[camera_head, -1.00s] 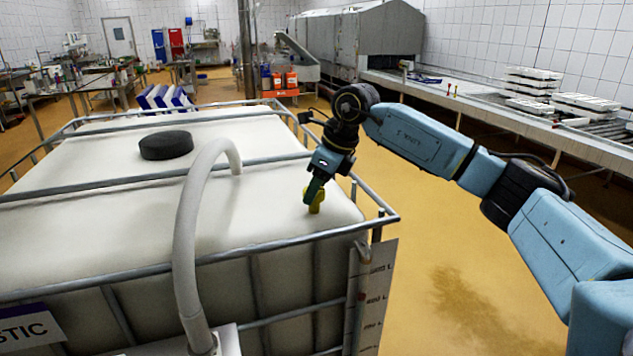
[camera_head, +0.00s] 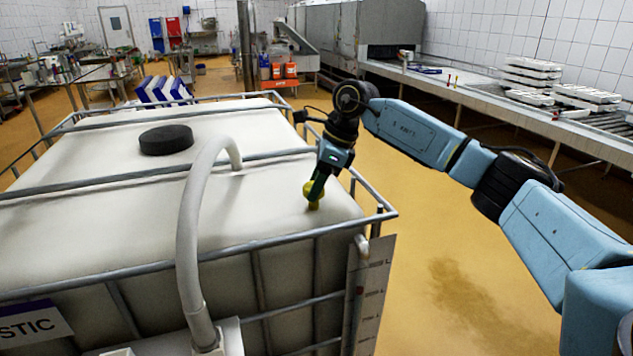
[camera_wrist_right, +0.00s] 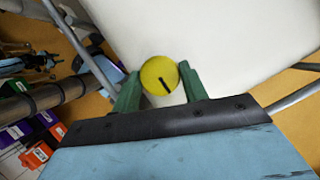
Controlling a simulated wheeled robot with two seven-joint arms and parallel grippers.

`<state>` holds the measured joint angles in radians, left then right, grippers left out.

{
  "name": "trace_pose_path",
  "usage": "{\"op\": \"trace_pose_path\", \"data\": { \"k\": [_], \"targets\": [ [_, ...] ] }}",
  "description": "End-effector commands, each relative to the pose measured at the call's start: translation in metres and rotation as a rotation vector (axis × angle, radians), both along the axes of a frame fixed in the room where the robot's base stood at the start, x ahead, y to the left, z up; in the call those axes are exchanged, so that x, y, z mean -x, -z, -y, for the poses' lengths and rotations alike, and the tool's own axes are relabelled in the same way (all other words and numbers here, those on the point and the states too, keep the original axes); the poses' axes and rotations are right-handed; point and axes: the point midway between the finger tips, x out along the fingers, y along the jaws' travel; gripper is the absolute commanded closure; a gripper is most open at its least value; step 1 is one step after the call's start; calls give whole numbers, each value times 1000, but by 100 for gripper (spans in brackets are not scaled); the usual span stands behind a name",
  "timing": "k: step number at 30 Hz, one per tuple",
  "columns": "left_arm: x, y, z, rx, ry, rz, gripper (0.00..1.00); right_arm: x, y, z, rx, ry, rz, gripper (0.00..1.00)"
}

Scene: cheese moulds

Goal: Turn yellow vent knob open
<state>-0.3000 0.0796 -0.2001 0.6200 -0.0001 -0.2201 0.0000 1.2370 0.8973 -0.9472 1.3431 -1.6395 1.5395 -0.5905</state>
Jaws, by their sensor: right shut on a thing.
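The yellow vent knob (camera_head: 313,193) sits on top of the white tank (camera_head: 90,225), near its front right corner. In the right wrist view the round yellow knob (camera_wrist_right: 160,75) shows a short dark mark on its face, slanting down to the right. My right gripper (camera_head: 316,189) reaches down onto it. Its green fingers (camera_wrist_right: 159,84) stand one on each side of the knob and are shut on it. My left gripper is in neither view.
A metal cage rail (camera_head: 270,243) runs around the tank close to the knob. A pale curved hose (camera_head: 187,230) and a black round lid (camera_head: 166,140) are on the left. A conveyor (camera_head: 500,105) stands beyond open floor at the right.

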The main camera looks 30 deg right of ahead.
Motion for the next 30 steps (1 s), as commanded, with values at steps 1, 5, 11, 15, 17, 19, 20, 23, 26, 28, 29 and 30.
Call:
{"op": "trace_pose_path", "data": {
  "k": [1,5,11,15,17,19,20,23,26,28,29,30],
  "targets": [
    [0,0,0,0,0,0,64,-1,-2,0,-1,-2,4,80],
    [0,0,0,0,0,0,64,0,-2,0,-1,-1,4,52],
    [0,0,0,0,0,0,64,0,-1,0,0,-1,2,36],
    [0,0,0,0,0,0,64,0,0,0,0,0,1,36],
    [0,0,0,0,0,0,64,0,-1,0,0,0,1,36],
    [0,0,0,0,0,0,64,1,-4,2,0,1,2,36],
    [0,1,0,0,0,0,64,1,-7,3,0,1,2,36],
    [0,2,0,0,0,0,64,4,-20,7,0,2,4,36],
    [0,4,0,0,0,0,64,8,-40,13,0,2,6,36],
    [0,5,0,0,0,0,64,12,-55,19,0,1,7,36],
    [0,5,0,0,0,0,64,14,-62,21,0,2,7,36],
    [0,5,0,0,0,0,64,16,-70,24,0,1,6,36]
  ]
}}
